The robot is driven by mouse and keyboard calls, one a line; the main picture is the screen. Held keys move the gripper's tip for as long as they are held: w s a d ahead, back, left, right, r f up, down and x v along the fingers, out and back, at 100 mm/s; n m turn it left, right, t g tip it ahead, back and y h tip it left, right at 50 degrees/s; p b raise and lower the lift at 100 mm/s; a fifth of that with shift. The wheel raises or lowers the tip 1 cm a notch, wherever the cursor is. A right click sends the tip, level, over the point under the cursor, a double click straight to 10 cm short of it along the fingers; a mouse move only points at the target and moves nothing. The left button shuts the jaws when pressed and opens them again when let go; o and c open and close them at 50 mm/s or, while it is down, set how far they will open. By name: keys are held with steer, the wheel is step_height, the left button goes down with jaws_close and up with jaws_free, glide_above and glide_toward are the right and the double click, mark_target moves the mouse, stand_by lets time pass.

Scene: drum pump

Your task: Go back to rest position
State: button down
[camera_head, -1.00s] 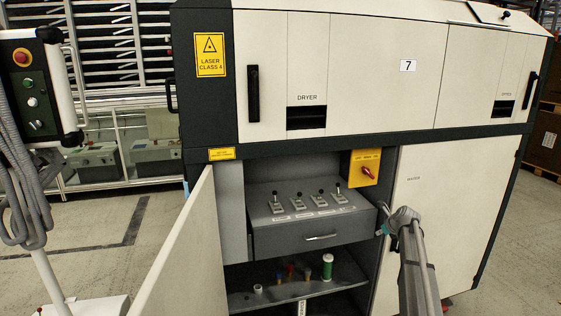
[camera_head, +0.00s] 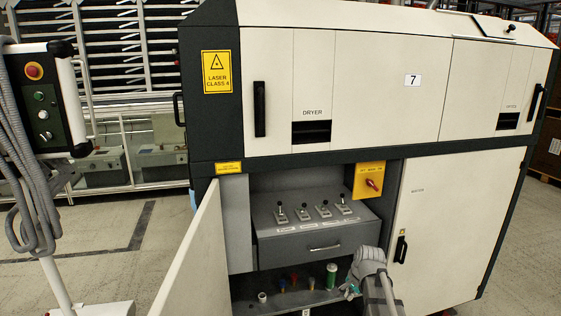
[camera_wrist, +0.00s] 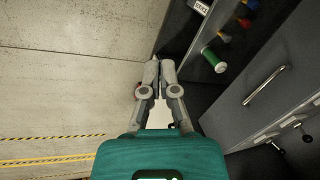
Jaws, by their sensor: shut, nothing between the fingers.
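My gripper (camera_wrist: 159,66) shows in the wrist view with its two grey fingers together and nothing between them. In the head view my gripper and wrist are at the lower right of the open bay, in front of the shelf; the fingertips are hard to make out there. The machine (camera_head: 350,90) stands ahead with its lower left door (camera_head: 197,262) open. Inside, a grey drawer unit (camera_head: 315,246) carries several small levers (camera_head: 323,209).
A shelf below the drawer holds a green cylinder (camera_head: 331,276) and several small items. A yellow panel with a red rotary switch (camera_head: 371,183) is right of the levers. A control pendant (camera_head: 42,100) stands at left. Open floor (camera_head: 120,235) lies between pendant and machine.

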steer(key=s+a+n+g+p, duration=0.1)
steer(key=s+a+n, duration=0.1)
steer(key=s+n, duration=0.3)
steer(key=s+a+r+n+g+h+p, duration=0.1)
steer(key=s+a+n, duration=0.2)
steer(key=s, duration=0.8)
steer(key=n, duration=0.2)
steer(key=shift+r+n+g+h, duration=0.3)
